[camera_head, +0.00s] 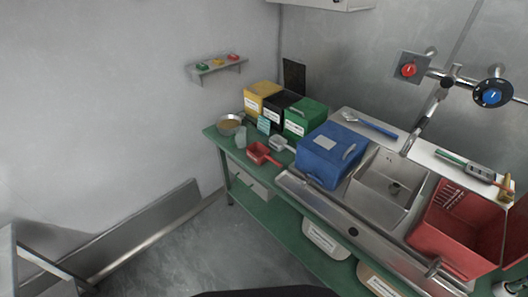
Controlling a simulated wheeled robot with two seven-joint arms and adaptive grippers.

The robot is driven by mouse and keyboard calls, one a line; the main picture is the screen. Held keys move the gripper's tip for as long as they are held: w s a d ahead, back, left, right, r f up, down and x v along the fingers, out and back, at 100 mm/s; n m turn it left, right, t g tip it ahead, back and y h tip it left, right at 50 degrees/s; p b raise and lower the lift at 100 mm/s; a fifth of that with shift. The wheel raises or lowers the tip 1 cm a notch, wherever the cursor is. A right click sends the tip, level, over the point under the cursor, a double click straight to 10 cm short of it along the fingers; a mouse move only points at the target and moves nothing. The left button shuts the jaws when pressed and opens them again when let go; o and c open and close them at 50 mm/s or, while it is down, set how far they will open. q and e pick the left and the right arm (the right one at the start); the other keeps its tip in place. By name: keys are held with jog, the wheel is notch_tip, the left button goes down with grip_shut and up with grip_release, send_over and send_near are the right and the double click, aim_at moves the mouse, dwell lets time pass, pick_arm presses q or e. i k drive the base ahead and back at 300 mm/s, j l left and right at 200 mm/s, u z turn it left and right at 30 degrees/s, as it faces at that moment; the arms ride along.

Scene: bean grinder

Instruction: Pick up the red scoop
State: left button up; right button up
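The red scoop (262,153) lies on the green worktop near its front edge, left of the blue box. A grey-white scoop (279,143) lies just beside it, behind and to the right. Neither of my grippers shows in the head view, so nothing is seen in contact with the red scoop.
A metal bowl (230,124) and a small clear cup (241,137) stand left of the red scoop. Yellow (257,97), black (273,112) and green (305,119) bins stand behind it. The blue box (326,158), sink (385,188) and red basin (452,229) extend to the right.

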aim_at(258, 153)
jog(key=i+l+z, duration=0.15)
jog(key=i+l, duration=0.5)
jog(key=l, duration=0.15)
